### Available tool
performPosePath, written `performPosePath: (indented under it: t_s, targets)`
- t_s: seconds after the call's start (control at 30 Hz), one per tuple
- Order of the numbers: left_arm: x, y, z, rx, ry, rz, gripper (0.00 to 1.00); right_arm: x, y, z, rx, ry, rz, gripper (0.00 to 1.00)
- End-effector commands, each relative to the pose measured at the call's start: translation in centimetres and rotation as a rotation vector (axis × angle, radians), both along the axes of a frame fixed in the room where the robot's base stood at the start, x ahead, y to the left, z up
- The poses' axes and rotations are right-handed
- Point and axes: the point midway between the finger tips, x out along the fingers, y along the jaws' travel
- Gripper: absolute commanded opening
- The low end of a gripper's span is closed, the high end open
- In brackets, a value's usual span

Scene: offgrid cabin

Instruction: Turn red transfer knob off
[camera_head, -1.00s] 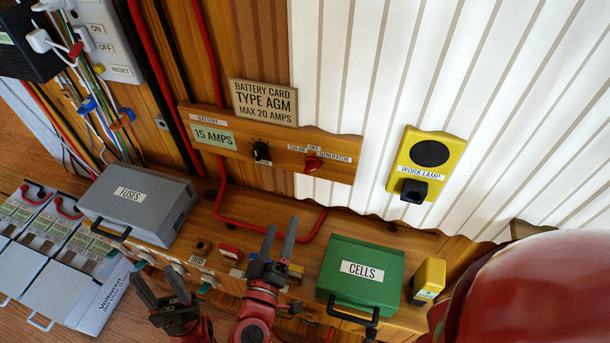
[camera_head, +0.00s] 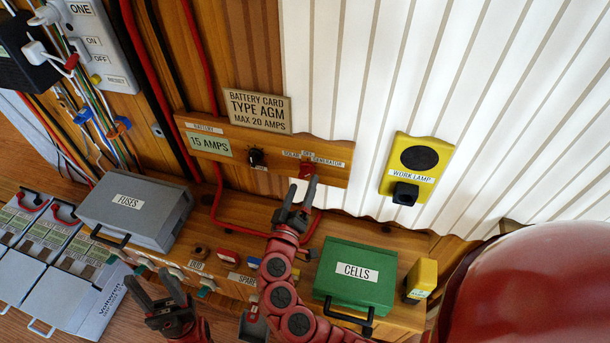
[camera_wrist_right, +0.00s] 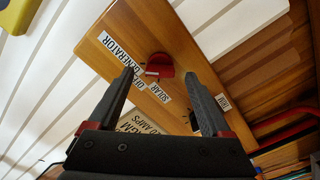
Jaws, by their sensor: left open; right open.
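The red transfer knob (camera_head: 306,170) sits on the right part of a wooden panel (camera_head: 225,168) on the wall, among labels reading SOLAR, OFF and GENERATOR. I cannot tell which label it points to. My right gripper (camera_head: 302,184) is open just in front of the knob and partly covers it in the head view. In the right wrist view the red knob (camera_wrist_right: 161,64) appears between and beyond the open fingertips (camera_wrist_right: 159,74), with no contact visible. My left gripper (camera_head: 148,277) is open and empty low on the left, away from the panel.
A black knob (camera_head: 256,157) is left of the red one. A yellow work lamp switch (camera_head: 432,155) is on the white corrugated wall to the right. A green CELLS box (camera_head: 375,257) and a grey FUSES box (camera_head: 165,212) stand on the shelf below. A red cable loops under the panel.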

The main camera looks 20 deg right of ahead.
Motion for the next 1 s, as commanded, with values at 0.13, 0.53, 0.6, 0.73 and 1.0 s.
performPosePath:
  t_s: [0.13,0.53,0.6,0.73,1.0]
  targets:
    - [0.0,0.0,0.7,0.0,0.0,0.0,0.5,1.7,-1.3,0.1,-0.002,0.002,-0.004,0.82]
    - [0.0,0.0,0.8,0.0,0.0,0.0,0.5,2.8,-1.8,-0.1,-0.002,0.001,0.003,0.82]
    - [0.0,0.0,0.8,0.0,0.0,0.0,0.5,2.8,-1.8,-0.1,-0.001,0.002,0.002,0.77]
    - [0.0,0.0,0.8,0.0,0.0,0.0,0.5,2.7,-1.8,-0.1,-0.001,0.002,0.002,0.54]
    - [0.0,0.0,0.8,0.0,0.0,0.0,0.5,2.7,-1.8,-0.1,-0.002,0.001,0.001,0.05]
